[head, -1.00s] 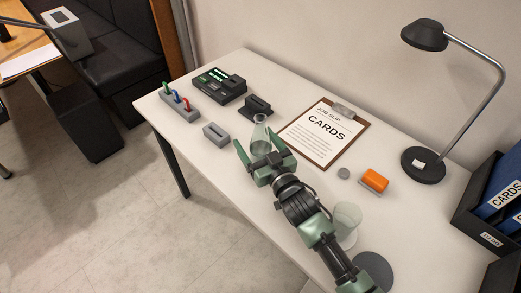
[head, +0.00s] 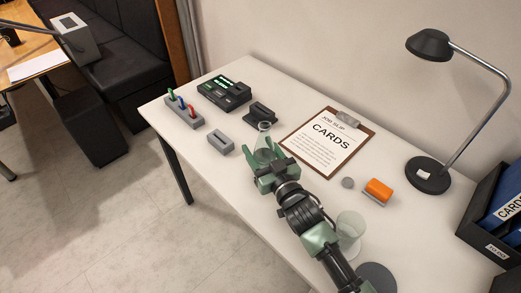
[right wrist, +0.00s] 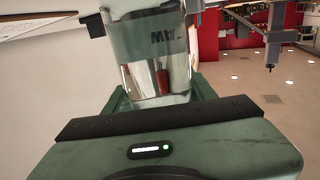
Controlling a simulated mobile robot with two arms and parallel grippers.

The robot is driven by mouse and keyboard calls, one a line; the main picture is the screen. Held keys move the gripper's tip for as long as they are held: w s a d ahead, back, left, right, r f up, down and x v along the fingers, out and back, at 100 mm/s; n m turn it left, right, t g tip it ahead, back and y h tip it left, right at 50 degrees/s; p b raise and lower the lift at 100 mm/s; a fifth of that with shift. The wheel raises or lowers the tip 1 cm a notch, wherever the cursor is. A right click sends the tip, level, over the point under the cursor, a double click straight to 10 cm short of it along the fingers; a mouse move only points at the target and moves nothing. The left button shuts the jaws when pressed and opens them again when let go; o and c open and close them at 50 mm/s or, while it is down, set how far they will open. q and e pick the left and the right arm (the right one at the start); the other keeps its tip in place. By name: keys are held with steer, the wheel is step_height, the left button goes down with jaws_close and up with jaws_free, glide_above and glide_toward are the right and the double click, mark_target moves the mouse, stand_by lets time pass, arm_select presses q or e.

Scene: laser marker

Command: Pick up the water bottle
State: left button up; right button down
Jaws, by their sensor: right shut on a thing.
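The water bottle (head: 264,142) is clear and narrow-necked, and stands upright near the middle of the white desk in the head view. My right gripper (head: 267,158) is around its lower body, one finger on each side, and is shut on it. The right wrist view shows the see-through bottle (right wrist: 155,55) close up between the fingers, with dark lettering on it. I cannot tell whether its base touches the desk. My left gripper is not in view.
A clear cup (head: 349,226) stands beside my right forearm. A clipboard (head: 327,142) lies behind the bottle. A grey slotted block (head: 221,142), black holder (head: 260,113) and marker stand (head: 184,112) are to the left. An orange-topped block (head: 378,191) and desk lamp (head: 428,176) are to the right.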

step_height(320, 180, up, 20)
steer(key=p, duration=0.1)
steer(key=shift+p, duration=0.4)
stand_by(0.8)
